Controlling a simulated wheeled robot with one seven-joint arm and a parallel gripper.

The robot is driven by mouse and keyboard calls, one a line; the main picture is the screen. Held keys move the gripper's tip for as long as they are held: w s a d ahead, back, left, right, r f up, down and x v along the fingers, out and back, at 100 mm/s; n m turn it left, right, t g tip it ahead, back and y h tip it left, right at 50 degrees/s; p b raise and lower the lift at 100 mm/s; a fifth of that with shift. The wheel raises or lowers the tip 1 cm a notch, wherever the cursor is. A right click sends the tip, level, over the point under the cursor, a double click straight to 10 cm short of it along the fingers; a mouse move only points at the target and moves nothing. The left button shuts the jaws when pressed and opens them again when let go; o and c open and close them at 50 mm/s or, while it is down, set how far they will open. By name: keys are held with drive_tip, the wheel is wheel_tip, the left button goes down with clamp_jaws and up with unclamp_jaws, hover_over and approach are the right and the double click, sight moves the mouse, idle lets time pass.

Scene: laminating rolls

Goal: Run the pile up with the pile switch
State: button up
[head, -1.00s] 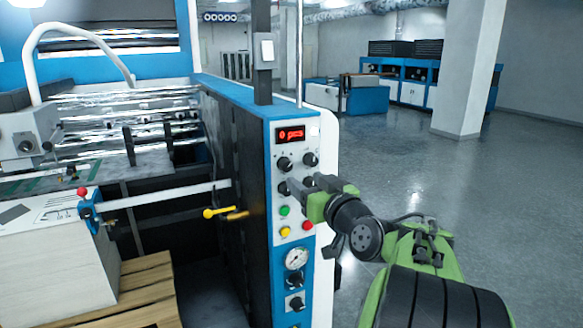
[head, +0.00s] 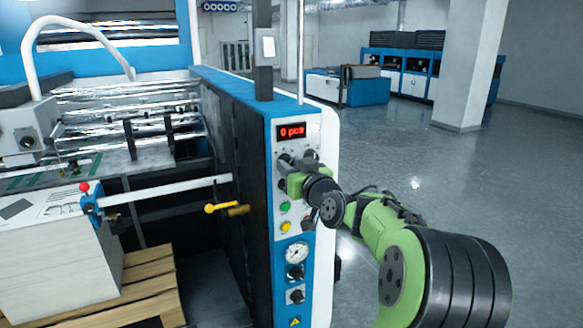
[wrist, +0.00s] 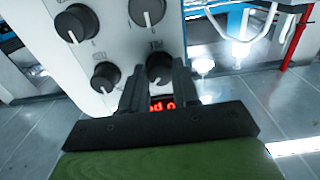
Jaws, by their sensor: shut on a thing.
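The control panel (head: 291,215) on the blue machine end carries a red display (head: 291,131) reading "0 pcs". My gripper (head: 287,168) is at the knobs just under the display and hides some of them. In the wrist view my gripper (wrist: 158,84) is shut on a black knob (wrist: 159,66), the upper-left one on the panel, beside the display (wrist: 162,105). The small label by this knob is too blurred to read surely. The paper pile (head: 55,265) stands on a wooden pallet (head: 150,285) at the left.
Other black knobs (wrist: 77,22) sit close around the held one. Green (head: 285,206) and yellow (head: 286,227) buttons and a gauge (head: 297,252) are lower on the panel. A yellow-handled lever (head: 222,208) sticks out at left. The floor (head: 430,190) at right is open.

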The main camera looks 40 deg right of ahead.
clamp_jaws()
drive_tip(key=shift+f+b, duration=0.1)
drive_tip(key=shift+b, duration=0.35)
drive_tip(key=shift+n+b, duration=4.2)
drive_tip(key=shift+b, duration=1.4)
drive_tip(key=shift+d+n, duration=0.1)
drive_tip(key=shift+n, duration=0.2)
